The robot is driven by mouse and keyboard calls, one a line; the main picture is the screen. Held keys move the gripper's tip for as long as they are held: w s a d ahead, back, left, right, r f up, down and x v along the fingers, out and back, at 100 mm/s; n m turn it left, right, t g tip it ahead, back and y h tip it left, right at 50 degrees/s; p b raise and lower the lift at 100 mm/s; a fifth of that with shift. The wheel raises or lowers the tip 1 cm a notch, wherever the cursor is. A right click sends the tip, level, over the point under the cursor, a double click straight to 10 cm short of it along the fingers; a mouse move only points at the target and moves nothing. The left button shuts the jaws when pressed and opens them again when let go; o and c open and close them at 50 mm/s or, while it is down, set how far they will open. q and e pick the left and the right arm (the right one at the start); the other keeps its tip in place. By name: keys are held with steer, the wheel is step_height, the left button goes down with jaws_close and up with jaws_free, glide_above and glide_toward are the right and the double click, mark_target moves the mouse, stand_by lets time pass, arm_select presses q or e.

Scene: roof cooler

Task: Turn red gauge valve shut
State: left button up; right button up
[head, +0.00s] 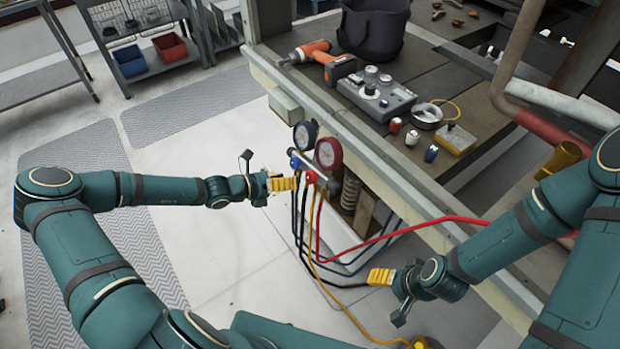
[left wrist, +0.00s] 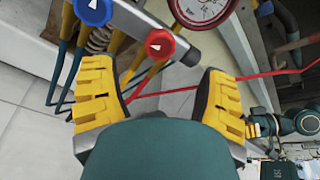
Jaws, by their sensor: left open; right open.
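The red valve knob (head: 311,177) sits on the gauge manifold beside the blue knob (head: 295,163). In the left wrist view the red knob (left wrist: 160,44) shows a white arrow mark and lies ahead of and between my open fingers, with the blue knob (left wrist: 93,10) up to the left. The red gauge (head: 328,152) and a dark blue gauge (head: 306,135) stand above the manifold. My left gripper (head: 296,183) is open close to the knobs; I cannot tell whether it touches anything. My right gripper (head: 366,275) is open, low at the right, near the hoses.
Red, yellow and dark hoses (head: 318,225) hang below the manifold. The workbench (head: 430,65) behind holds an orange drill (head: 318,55), a grey meter (head: 377,93), a dark bag (head: 373,30) and small cans. A shelf with bins (head: 130,60) stands far left. The floor at left is clear.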

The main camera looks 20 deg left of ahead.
mark_target(309, 177)
arm_select(q)
steer(key=b+x, duration=0.1)
steer(key=x, duration=0.6)
steer(key=shift+w+d+f, duration=0.1)
steer(key=shift+w+d, duration=0.05)
steer(key=shift+w, duration=0.05)
steer(key=c, duration=1.2)
